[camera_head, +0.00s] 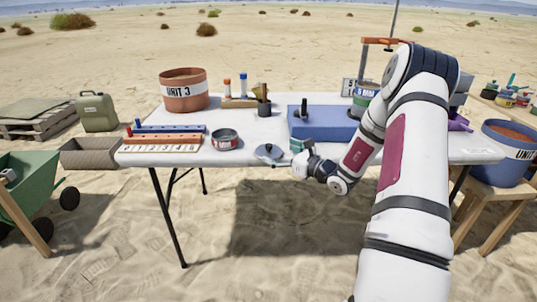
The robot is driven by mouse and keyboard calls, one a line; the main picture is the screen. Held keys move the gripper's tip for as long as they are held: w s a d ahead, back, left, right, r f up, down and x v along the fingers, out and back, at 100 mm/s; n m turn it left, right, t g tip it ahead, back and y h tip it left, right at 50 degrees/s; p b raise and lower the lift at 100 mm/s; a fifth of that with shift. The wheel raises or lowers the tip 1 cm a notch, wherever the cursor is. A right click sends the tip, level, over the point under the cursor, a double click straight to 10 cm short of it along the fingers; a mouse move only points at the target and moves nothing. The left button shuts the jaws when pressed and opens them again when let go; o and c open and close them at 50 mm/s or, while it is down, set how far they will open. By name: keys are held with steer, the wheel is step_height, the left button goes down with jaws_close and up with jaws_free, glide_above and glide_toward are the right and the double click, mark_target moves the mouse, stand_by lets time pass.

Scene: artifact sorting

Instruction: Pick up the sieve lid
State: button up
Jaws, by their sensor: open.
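A round grey lid with a small knob (268,151), which looks like the sieve lid, lies flat near the front edge of the white table (225,165). My gripper (291,149) is just to the right of the lid, low over the table's front edge. It is open, and nothing shows held in it. Its fingers are small here, and I cannot tell whether they touch the lid's rim. A round grey tin or sieve (224,143) with a reddish label stands to the left of the lid.
Left of the tin are a blue rack (170,129) and a numbered tray (160,148). Behind stand the UNIT 3 bucket (184,92) and a dark tool cup (263,107). A blue case (325,122) lies behind my gripper. My arm hides part of the table's right side.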

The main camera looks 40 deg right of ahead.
mark_target(271, 148)
steer(key=b+x, duration=0.1)
steer(key=x, duration=0.4)
steer(key=shift+w+d+f, duration=0.1)
steer(key=shift+w+f, duration=0.05)
steer(key=shift+f, duration=0.05)
steer(key=c, duration=1.8)
